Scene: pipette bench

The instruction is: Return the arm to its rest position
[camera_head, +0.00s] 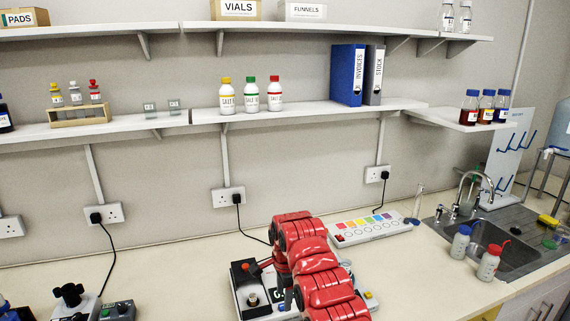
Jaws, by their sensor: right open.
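My red right arm reaches in from the bottom centre over the bench. Its right gripper (284,292) points down beside a white and black device (247,312), and the arm hides much of it. The gripper is open, and I see nothing held between its fingers. A small cup-like part (253,300) sits on the device just left of the gripper; I cannot tell whether they touch. My left gripper is not in view.
A white panel with coloured squares (372,227) lies behind the arm. Two wash bottles (489,262) stand by the sink (500,245) at right. Black equipment (72,297) stands at front left. Shelves (300,109) run along the wall. Bench between left equipment and device is clear.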

